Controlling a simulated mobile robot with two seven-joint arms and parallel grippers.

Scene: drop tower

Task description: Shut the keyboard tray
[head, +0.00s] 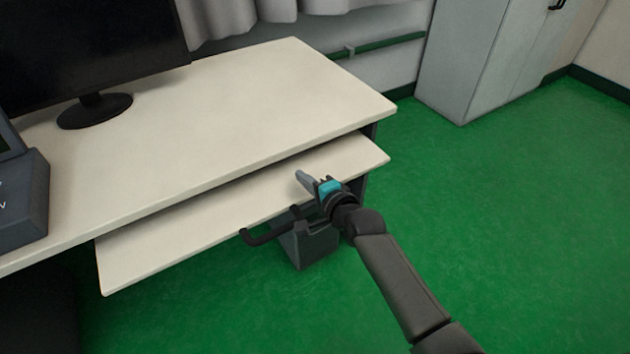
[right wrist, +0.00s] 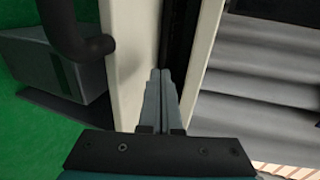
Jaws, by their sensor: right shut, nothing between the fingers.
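The keyboard tray (head: 180,235) is a long pale board, pulled out from under the desk's front edge. A dark bent handle (head: 268,235) shows at its front edge, and a dark bar shows at upper left in the right wrist view (right wrist: 75,30). My right gripper (head: 302,178) is shut and empty, over the tray's right part. In the right wrist view my fingertips (right wrist: 160,75) are beside the tray's pale board (right wrist: 128,50); I cannot tell whether they touch it. My left gripper is not in view.
The pale desk (head: 240,110) carries a monitor (head: 95,108) and a dark device (head: 22,200) at left. A dark grey box (head: 310,248) stands below the tray. A grey cabinet (head: 475,60) stands at the back. The green floor (head: 520,220) at right is clear.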

